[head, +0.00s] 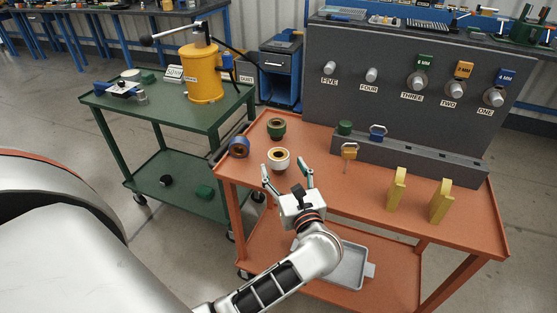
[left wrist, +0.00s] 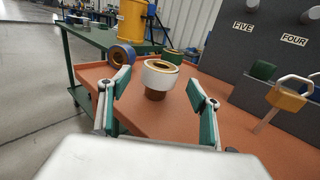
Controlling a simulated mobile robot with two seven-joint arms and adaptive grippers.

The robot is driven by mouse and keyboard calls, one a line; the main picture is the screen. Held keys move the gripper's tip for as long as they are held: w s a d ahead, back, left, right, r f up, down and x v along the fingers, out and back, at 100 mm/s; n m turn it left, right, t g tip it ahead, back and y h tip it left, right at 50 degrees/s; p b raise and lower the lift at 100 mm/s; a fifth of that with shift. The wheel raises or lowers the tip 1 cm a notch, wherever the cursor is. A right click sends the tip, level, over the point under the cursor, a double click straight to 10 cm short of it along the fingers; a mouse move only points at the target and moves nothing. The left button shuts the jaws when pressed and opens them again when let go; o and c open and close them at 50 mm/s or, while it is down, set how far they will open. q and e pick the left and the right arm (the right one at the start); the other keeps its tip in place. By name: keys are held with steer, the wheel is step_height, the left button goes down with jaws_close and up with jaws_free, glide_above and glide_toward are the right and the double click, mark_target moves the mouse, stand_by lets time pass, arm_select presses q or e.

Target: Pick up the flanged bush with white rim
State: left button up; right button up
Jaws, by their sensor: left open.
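The flanged bush with white rim (head: 278,158) stands upright on the orange table, with a wide white band on top, a brown bore and a narrower brown lower part. In the left wrist view the bush (left wrist: 158,78) shows between the fingers, ahead of them. My left gripper (head: 287,172) is open and empty, just on the near side of the bush and apart from it. It also shows in the left wrist view (left wrist: 160,88), fingers spread to either side. My right gripper is not in view.
A blue-rimmed bush (head: 239,147) lies left of the white one, and a green-rimmed bush (head: 277,128) stands behind it. A grey panel with labelled pegs (head: 400,100) rises at the back. Two yellow uprights (head: 397,189) stand to the right. The orange table (head: 340,198) is clear between.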

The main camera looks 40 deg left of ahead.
mark_target(282, 165)
arm_select(q)
steer(key=x, duration=0.3)
steer(key=shift+w+a, duration=0.15)
steer(key=c, duration=1.4)
steer(key=shift+r, duration=0.15)
